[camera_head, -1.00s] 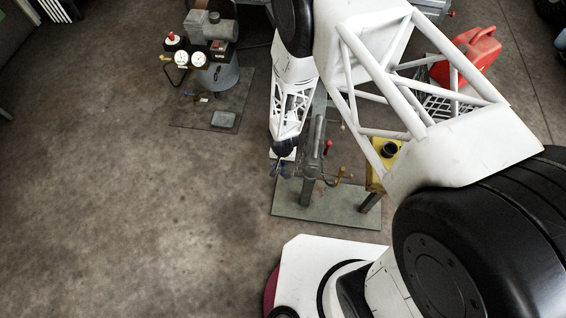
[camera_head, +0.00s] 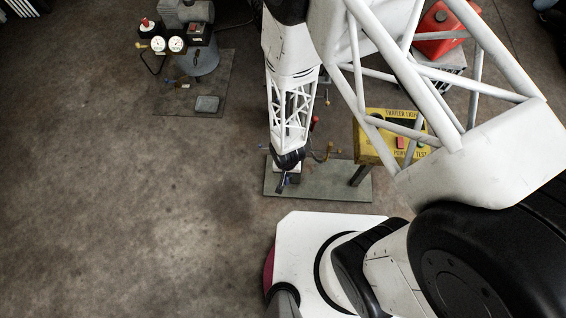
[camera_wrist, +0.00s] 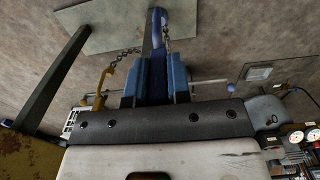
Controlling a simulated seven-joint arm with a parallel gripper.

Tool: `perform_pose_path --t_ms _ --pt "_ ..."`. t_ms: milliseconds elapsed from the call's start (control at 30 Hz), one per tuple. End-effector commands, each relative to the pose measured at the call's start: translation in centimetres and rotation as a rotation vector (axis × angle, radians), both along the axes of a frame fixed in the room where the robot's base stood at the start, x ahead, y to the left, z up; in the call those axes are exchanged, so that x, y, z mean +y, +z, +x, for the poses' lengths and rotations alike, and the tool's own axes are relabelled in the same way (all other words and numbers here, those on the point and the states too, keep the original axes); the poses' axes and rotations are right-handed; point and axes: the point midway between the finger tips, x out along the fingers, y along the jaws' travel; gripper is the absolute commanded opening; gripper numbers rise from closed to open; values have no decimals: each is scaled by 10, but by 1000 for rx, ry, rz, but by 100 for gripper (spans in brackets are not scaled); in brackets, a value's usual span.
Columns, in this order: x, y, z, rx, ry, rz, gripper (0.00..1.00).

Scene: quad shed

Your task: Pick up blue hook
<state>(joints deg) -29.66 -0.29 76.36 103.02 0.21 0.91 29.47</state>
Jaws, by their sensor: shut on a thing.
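My gripper (camera_head: 286,181) points down in the head view, low over the near left part of the stand's green base plate (camera_head: 345,187). In the wrist view its two blue fingers (camera_wrist: 160,82) are shut on the blue hook (camera_wrist: 159,22). The hook's dark blue body sits between the fingers and its upper end sticks out beyond the tips. In the head view the hook is small and only a dark blue bit shows at the fingertips. A chain hangs close by the fingers on each side in the wrist view.
A yellow hook (camera_wrist: 104,82) hangs on a chain left of my gripper. A yellow trailer light tester box (camera_head: 377,151) stands right of my arm. A compressor with gauges (camera_head: 176,44) stands back left, a red fuel can (camera_head: 437,36) back right. The floor at left is clear.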

Motion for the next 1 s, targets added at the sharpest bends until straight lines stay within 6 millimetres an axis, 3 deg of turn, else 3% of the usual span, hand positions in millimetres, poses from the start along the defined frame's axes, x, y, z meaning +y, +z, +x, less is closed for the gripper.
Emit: perform_pose_path --t_ms 1000 --pt "1 0 2 -1 0 1 0"
